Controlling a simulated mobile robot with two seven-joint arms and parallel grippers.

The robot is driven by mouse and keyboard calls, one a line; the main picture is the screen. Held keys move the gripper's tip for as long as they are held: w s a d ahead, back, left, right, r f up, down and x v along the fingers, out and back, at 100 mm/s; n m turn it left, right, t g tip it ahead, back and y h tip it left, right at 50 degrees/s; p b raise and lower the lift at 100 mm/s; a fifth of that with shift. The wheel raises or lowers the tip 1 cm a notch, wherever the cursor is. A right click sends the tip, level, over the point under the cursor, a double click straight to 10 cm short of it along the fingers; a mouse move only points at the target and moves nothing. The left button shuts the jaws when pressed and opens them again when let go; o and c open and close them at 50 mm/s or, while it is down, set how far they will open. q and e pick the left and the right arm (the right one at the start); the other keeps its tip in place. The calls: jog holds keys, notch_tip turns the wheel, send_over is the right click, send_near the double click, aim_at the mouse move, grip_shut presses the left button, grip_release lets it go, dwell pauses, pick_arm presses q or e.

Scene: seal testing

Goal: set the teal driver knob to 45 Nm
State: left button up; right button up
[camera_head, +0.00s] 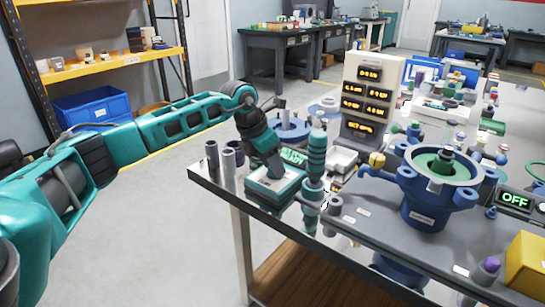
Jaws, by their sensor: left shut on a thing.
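The teal driver (317,151) stands upright near the table's front-left corner, with a ribbed upper grip and a narrower lower part. My left arm reaches in from the left and bends down at the wrist. My left gripper (313,191) is shut on the driver at its lower middle, and the jaws are partly hidden. A small display (292,156) with green letters, seemingly READY, is just left of the driver. The knob's markings are too small to read. My right gripper is not in view.
A blue flanged valve body (424,207) stands right of the driver. Grey posts (229,170) stand at the table's left corner. A yellow block (526,262) and an OFF display (516,201) are at right.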

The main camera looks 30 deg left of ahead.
pick_arm(q)
jog(key=m, duration=0.2)
jog(key=m+g+h+p, duration=0.1)
jog(key=shift+w+a+r+m, duration=0.1)
jog(key=shift+w+m, duration=0.05)
jog(key=shift+m, duration=0.25)
jog(key=m+g, duration=0.1)
jog(key=m, duration=0.1)
jog(key=shift+w+m+h, duration=0.1)
jog(key=shift+m+h, duration=0.3)
jog(key=m+g, duration=0.1)
jog(key=m, duration=0.2)
jog(key=shift+w+m+h, duration=0.15)
jog(key=shift+m+h, duration=0.15)
jog(key=m+g+b, duration=0.1)
jog(key=m+b, duration=0.1)
jog(key=m, duration=0.1)
jog(key=shift+w+a+m+g, duration=0.1)
jog(key=shift+w+m+g, duration=0.05)
jog(key=shift+m+g, duration=0.2)
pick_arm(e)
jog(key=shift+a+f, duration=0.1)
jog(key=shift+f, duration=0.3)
pick_arm(q)
jog(key=shift+m, duration=0.35)
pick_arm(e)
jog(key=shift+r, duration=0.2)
pick_arm(q)
jog(key=o, duration=1.1)
jog(key=shift+c, duration=0.2)
